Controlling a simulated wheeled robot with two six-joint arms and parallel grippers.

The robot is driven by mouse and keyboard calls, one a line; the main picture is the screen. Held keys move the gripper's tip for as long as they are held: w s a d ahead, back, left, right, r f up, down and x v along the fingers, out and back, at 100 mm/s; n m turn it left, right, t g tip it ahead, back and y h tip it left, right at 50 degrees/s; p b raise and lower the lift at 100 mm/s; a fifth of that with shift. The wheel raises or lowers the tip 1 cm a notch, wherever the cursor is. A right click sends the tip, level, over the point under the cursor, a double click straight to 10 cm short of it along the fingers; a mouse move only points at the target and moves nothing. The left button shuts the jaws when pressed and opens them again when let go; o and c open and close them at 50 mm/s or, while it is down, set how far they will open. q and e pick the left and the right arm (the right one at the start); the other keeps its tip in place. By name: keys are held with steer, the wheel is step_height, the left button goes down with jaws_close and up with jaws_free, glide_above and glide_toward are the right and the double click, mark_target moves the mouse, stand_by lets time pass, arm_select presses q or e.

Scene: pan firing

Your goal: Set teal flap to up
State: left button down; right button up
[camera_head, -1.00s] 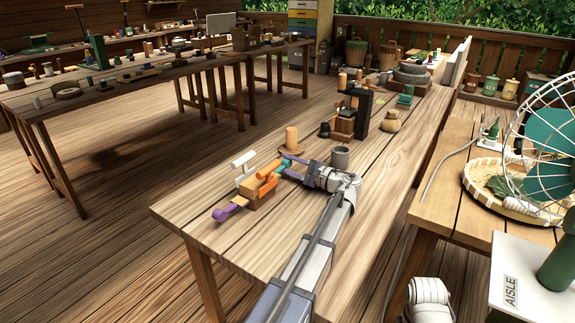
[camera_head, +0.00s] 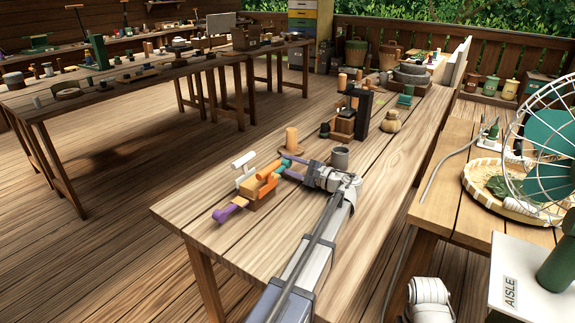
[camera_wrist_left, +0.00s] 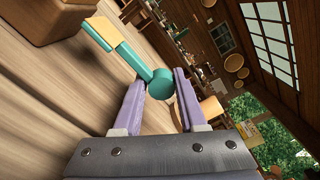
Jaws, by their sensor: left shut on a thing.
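The teal flap (camera_head: 287,160) is on a small wooden block (camera_head: 264,202) on the near table, beside an orange flap (camera_head: 268,186), a white flap (camera_head: 243,161) and a purple flap (camera_head: 229,213). My left gripper (camera_head: 293,170) reaches in from the right side of the block. In the left wrist view, the teal flap's round end (camera_wrist_left: 161,84) is between the purple fingers (camera_wrist_left: 156,92), which are shut on it. The teal arm runs from there to a tan piece at the upper left.
A wooden peg on a disc (camera_head: 291,141) and a grey cup (camera_head: 340,157) stand close behind my left gripper. The table's front left is bare.

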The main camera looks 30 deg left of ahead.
mark_target(286, 162)
arm_select(q)
steer(key=r+n+p, duration=0.3)
steer(key=shift+s+r+n, duration=0.25)
steer(key=shift+s+n, duration=0.05)
steer(key=shift+s, duration=0.1)
steer(key=shift+s+r+n+p, duration=0.4)
steer(key=shift+r+n+p, duration=0.25)
steer(key=shift+n, duration=0.25)
steer(key=n, duration=0.1)
steer(key=s+r+n+p, duration=0.1)
steer(key=shift+s+a+r+n+p, duration=0.1)
steer(key=shift+s+r+n+p, duration=0.2)
steer(key=shift+n, duration=0.1)
steer(key=shift+s+r+n+p, duration=0.45)
steer(key=shift+s+n, duration=0.1)
steer(key=shift+n, duration=0.35)
steer(key=s+n, duration=0.2)
steer(key=shift+a+r+n+p, duration=0.15)
steer(key=shift+r+n+p, duration=0.15)
steer(key=shift+r+p, duration=0.1)
steer(key=shift+s+r+n, duration=0.15)
steer(key=shift+s+n, duration=0.8)
steer(key=shift+n, duration=0.25)
steer(key=shift+s+p, duration=0.3)
steer(key=shift+s, duration=0.15)
